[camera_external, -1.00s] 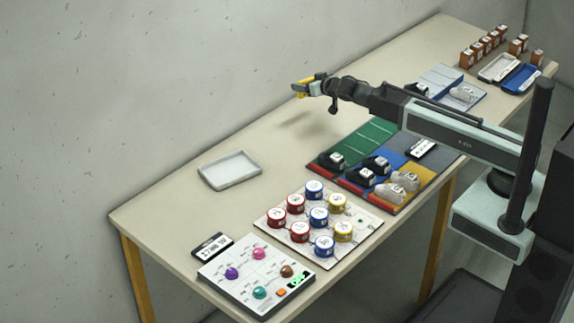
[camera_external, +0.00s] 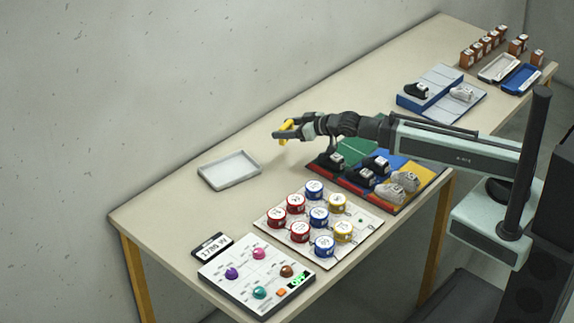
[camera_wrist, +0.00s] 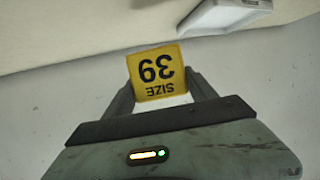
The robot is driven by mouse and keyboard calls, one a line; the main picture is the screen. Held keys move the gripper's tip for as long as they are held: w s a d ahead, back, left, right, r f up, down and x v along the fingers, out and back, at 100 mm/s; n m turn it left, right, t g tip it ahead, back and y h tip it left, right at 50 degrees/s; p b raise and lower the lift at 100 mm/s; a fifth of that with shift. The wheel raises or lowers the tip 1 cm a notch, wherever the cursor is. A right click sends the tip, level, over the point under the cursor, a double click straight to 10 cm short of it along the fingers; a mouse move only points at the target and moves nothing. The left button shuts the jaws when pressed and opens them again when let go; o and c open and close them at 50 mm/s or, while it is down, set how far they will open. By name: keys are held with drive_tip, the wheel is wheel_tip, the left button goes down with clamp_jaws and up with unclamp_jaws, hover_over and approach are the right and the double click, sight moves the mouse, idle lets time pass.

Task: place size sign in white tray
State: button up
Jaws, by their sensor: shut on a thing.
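The yellow size sign (camera_external: 286,128) is held in my gripper (camera_external: 290,132) above the table. In the wrist view the sign (camera_wrist: 157,72) reads "SIZE 39", upside down, between the two dark fingers of my gripper (camera_wrist: 160,92). My gripper is shut on it. The empty white tray (camera_external: 229,169) lies on the table to the left of my gripper and a little lower in the external view. A corner of the tray (camera_wrist: 238,12) shows at the top of the wrist view, apart from the sign.
A coloured mat with several shoes (camera_external: 376,168) lies below my forearm. A board with several red, blue and yellow round tins (camera_external: 318,217) and a panel with coloured knobs (camera_external: 258,275) stand at the front. The table around the white tray is clear.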

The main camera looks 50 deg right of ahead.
drive_tip(key=s+a+f+n+y+b, duration=0.1)
drive_tip(key=s+a, duration=0.2)
drive_tip(key=a, duration=0.2)
drive_tip(key=s+a+f+n+y, duration=0.1)
drive_tip(key=s+a, duration=0.2)
drive_tip(key=a, duration=0.3)
drive_tip(key=b, duration=0.2)
hover_over(230, 172)
drive_tip(key=shift+w+f, duration=0.1)
drive_tip(key=shift+f, duration=0.5)
wheel_tip(230, 172, down, 4)
drive_tip(key=b, duration=0.3)
drive_tip(key=shift+r, duration=0.25)
drive_tip(key=shift+f, duration=0.15)
drive_tip(key=o, duration=1.5)
drive_tip(key=shift+c, duration=0.2)
